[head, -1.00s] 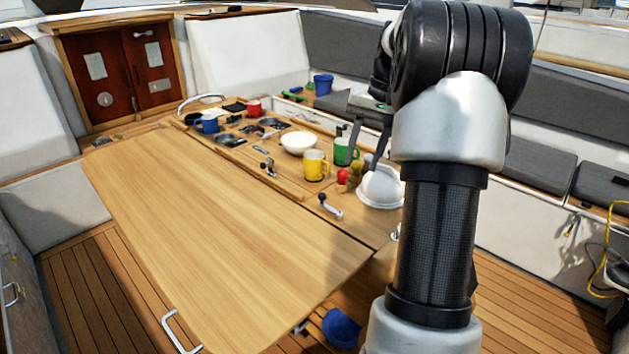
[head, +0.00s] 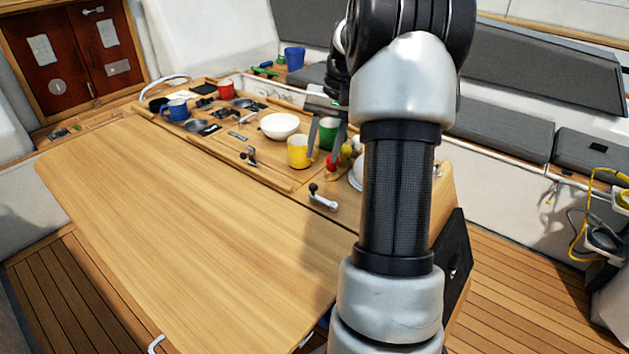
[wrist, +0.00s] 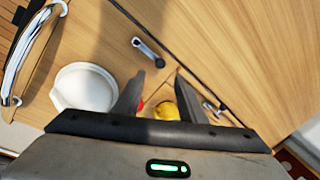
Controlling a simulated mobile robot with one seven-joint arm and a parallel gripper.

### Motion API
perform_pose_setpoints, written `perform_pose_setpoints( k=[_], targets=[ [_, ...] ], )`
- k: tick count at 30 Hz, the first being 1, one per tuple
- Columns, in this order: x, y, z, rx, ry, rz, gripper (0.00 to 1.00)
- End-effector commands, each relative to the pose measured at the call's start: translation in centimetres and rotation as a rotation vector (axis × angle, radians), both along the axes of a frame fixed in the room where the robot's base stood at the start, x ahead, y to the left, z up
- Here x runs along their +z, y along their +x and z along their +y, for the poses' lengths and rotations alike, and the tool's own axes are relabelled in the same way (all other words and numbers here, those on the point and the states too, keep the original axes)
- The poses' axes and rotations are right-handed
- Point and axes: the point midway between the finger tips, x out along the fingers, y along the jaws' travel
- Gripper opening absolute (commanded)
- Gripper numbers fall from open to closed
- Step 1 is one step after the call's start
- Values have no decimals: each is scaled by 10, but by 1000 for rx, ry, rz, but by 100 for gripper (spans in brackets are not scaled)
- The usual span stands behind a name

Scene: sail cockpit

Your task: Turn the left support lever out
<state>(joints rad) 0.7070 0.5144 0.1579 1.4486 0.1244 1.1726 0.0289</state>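Two small levers with black knobs sit on the fixed strip along the folding table leaf (head: 170,220). The nearer lever (head: 322,197) has a pale arm and lies near the strip's front end; the farther lever (head: 250,157) is beyond it, to the left. Which one is the left support lever I cannot tell. In the wrist view one lever (wrist: 148,50) lies just past my fingertips and another (wrist: 215,110) is partly hidden behind the right finger. My gripper (head: 322,160) is open and empty, fingers pointing down above the table, apart from both levers. It also shows in the wrist view (wrist: 160,75).
A yellow mug (head: 299,151), a green mug (head: 328,131), a white bowl (head: 279,125) and a red fruit (head: 331,164) crowd the strip near my fingers. A white rounded vessel (wrist: 85,88) stands beside them. The table leaf is bare. A bench seat (head: 505,130) runs along the back right.

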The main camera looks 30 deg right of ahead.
Motion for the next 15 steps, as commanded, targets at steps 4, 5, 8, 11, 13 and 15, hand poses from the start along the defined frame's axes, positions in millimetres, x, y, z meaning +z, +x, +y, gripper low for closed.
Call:
perform_pose_setpoints(
  k=[4,5,8,11,13,15],
  targets=[
    [-34,3,6,0,3,4,37],
    [-40,4,7,0,3,3,37],
    [-60,6,10,1,3,3,37],
    [-76,8,12,0,2,1,37],
    [-85,10,13,0,1,2,37],
    [-91,11,14,0,0,0,37]
  ],
)
